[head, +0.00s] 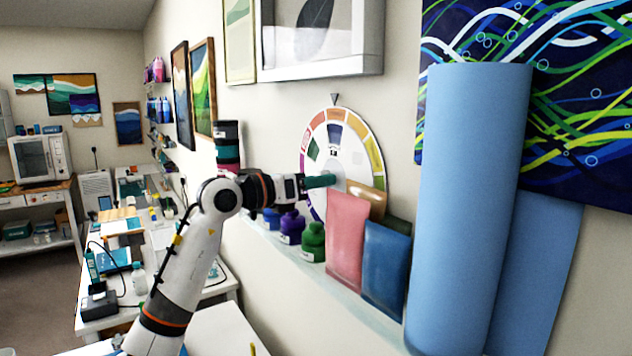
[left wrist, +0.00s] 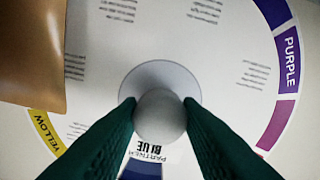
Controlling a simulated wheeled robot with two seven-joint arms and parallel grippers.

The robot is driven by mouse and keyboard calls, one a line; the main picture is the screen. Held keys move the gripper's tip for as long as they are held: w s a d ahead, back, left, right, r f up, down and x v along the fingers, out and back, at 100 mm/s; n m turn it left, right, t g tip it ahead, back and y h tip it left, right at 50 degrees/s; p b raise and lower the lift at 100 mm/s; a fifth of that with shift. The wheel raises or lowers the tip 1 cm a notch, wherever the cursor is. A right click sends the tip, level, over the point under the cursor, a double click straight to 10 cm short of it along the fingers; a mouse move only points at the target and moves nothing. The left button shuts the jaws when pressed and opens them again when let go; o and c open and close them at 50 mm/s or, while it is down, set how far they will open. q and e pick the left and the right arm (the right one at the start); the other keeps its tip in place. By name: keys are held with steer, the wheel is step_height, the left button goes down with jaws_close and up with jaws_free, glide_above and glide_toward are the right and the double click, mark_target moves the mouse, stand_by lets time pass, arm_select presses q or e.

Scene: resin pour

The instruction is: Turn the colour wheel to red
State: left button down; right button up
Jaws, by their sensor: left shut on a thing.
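The colour wheel (head: 372,143) is a white disc with a coloured rim, mounted on the wall. A dark pointer (head: 335,98) sits just above it, with an orange segment beneath its tip; red tones lie further left on the rim. My left gripper (head: 328,181) reaches the wheel's middle from the left. In the left wrist view its green fingers (left wrist: 160,112) are shut on the round grey hub knob (left wrist: 159,120), one on each side. That view shows the wheel (left wrist: 230,60) with purple and yellow rim labels. My right gripper is not in view.
A gold pouch (head: 368,199) overlaps the wheel's lower right. Pink (head: 347,240) and blue (head: 387,268) pouches stand below, with purple (head: 291,227) and green (head: 312,241) bottles on the ledge. A tall blue roll (head: 465,200) stands right. A framed picture (head: 320,70) hangs above.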

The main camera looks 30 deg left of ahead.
arm_select(q)
steer(key=shift+a+f+m+b, duration=0.1)
steer(key=shift+m+b, duration=0.7)
steer(key=shift+m, duration=0.1)
steer(key=m+b, duration=0.2)
steer(key=m, duration=0.1)
steer(key=m+b, duration=0.1)
steer(key=m, duration=0.2)
steer(key=shift+m, duration=0.4)
steer(key=shift+m+b, duration=0.4)
steer(key=shift+m, duration=1.1)
steer(key=c, duration=1)
jaws_free()
